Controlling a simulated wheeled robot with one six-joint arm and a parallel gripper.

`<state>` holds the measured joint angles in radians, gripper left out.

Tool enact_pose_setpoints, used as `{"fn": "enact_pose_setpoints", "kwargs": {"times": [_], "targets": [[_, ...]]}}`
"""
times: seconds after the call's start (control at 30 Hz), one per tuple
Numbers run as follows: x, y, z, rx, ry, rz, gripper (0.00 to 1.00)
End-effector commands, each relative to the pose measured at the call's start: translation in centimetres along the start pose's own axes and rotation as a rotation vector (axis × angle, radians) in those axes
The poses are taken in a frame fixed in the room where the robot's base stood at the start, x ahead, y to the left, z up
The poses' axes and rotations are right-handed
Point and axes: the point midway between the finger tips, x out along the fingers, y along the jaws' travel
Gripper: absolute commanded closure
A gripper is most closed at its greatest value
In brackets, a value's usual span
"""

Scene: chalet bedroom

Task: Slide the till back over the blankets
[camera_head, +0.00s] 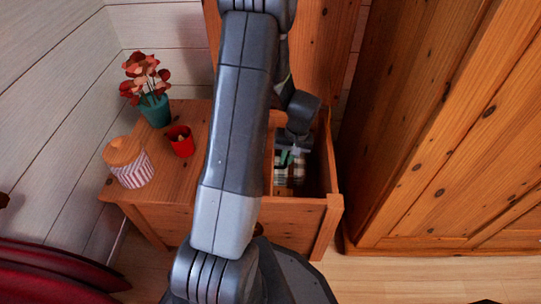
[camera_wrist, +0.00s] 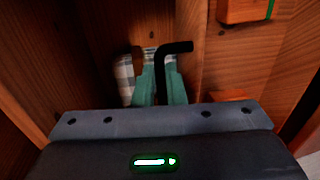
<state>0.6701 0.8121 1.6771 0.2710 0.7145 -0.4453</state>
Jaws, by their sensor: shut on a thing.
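A wooden chest (camera_head: 300,212) stands open with its lid (camera_head: 320,50) raised at the back. My gripper (camera_head: 292,157) reaches down into the open right part of it. Plaid blankets (camera_head: 290,172) lie below the gripper. The wooden till (camera_head: 270,150) seems to be on the left of this opening, mostly hidden behind my arm. In the wrist view, my green fingers (camera_wrist: 160,85) are close together around a bent black handle (camera_wrist: 175,48), which meets a wooden face on the right. The plaid blankets (camera_wrist: 125,75) show beyond the fingers.
A tall wooden wardrobe (camera_head: 430,130) stands close on the right. Dark red rounded shapes (camera_head: 50,275) are at lower left.

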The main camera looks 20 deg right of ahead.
Motion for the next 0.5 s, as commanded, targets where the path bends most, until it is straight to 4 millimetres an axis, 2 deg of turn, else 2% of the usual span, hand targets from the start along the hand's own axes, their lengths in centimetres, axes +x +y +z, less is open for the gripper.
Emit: {"fn": "enact_pose_setpoints", "kwargs": {"times": [0.13,0.47,0.5], "targets": [[-0.3,1.5,-0.1,0.001,0.003,0.001,1.00],[-0.4,1.9,-0.1,-0.002,0.004,0.004,1.00],[-0.4,1.9,-0.1,-0.003,0.004,0.005,0.84]]}}
